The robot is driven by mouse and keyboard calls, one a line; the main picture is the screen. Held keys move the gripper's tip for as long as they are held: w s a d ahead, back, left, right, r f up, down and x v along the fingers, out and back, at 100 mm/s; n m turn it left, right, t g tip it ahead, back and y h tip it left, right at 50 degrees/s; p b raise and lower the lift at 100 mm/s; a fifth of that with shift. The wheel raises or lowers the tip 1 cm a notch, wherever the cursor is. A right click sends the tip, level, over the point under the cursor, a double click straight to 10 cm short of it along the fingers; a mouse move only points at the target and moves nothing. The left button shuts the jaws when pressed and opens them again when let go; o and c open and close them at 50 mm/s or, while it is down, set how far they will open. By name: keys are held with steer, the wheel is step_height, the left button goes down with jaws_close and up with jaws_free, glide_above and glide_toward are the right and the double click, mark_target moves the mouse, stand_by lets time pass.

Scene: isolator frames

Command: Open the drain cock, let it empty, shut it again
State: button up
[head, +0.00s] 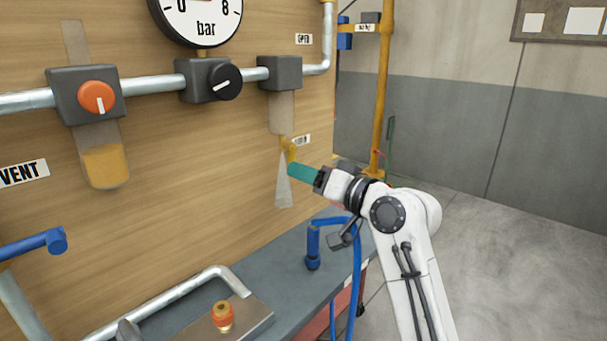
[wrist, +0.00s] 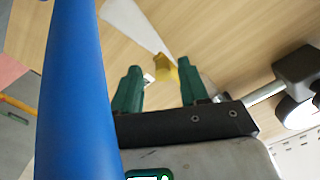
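The drain cock (head: 289,148) is a small yellow fitting under the clear bowl (head: 281,112) on the wooden panel. A pale, translucent cone (head: 284,188) spreads downward below it, like a spray. The bowl shows no coloured liquid. My gripper (head: 291,168) has teal fingers and is just below and in front of the cock. In the wrist view, my gripper (wrist: 160,68) has its two fingers apart. The yellow cock (wrist: 165,68) shows between the fingertips, with the pale cone (wrist: 132,22) beyond. I cannot tell whether the fingers touch it.
A blue pipe and hose (head: 313,243) stand close below my arm; a large blue tube (wrist: 78,100) fills the wrist view's left. Another bowl (head: 105,165) holds amber liquid under an orange knob (head: 96,97). A black knob (head: 225,82) and pressure gauge (head: 200,15) are nearby.

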steer(key=v, duration=0.9)
steer(key=shift+s+d, duration=0.2)
steer(key=shift+s, duration=0.1)
steer(key=shift+f, duration=0.1)
steer(key=s+d+f+m+g+h+p, duration=0.15)
steer(key=s+d+f+h+p, duration=0.25)
steer(key=s+d+f, duration=0.55)
steer(key=s+d+f+m+g+h+p, duration=0.15)
steer(key=s+f+h+p, duration=0.35)
steer(key=f, duration=0.9)
steer(key=s+d+f+g+h+p, duration=0.1)
steer(key=s+d, duration=0.3)
steer(key=s, duration=0.5)
steer(key=s+d+f+g+h+p, duration=0.1)
steer(key=s+d+f+g+h, duration=0.1)
steer(key=s, duration=0.7)
steer(key=s+d+f+m+g+h+p, duration=0.1)
steer(key=s+d+f+g+h, duration=0.1)
steer(key=s+d, duration=0.4)
steer(key=s+f+g, duration=0.1)
steer(key=s+g, duration=0.1)
steer(key=s, duration=0.2)
steer(key=shift+d+f, duration=0.25)
steer(key=shift+f, duration=0.1)
